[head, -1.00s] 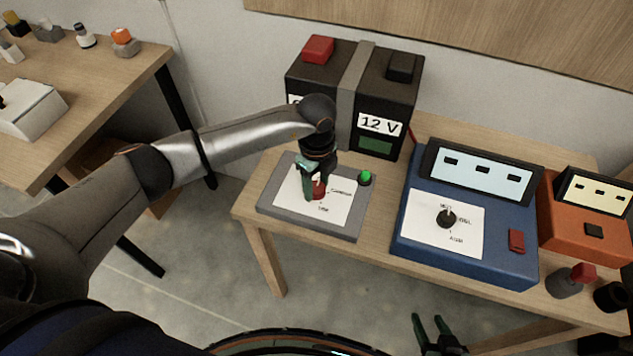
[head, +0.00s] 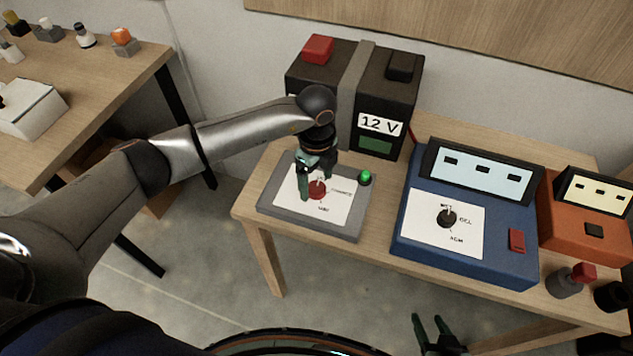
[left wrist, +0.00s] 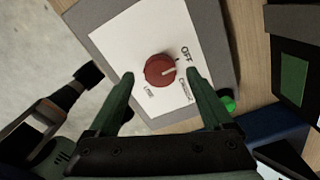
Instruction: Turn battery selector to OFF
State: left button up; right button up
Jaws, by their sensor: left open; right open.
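The battery selector is a red round knob (head: 317,189) on a white label plate on a grey box (head: 348,232), with a lit green lamp (head: 366,178). In the left wrist view the knob (left wrist: 160,70) has a pale pointer line facing right, between the OFF mark (left wrist: 187,55) and the lower-right word, which appears to be CHARGE. The USE mark sits at lower left. My left gripper (head: 312,186) is over the box, open, its fingertips (left wrist: 160,75) apart on either side of the knob in the picture; contact cannot be told. My right gripper (head: 434,326) is open and empty at the bottom.
A black 12 V battery (head: 375,105) stands behind the grey box. A blue unit (head: 470,262) with a black dial stands to the right, then an orange unit (head: 580,235). A red-topped grey piece (head: 568,282) is at the front right. Another table (head: 110,95) stands left.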

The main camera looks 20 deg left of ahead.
aim_at(317, 187)
pick_arm(q)
notch_tip(317, 187, up, 11)
jog(key=b, duration=0.1)
dwell(0.6)
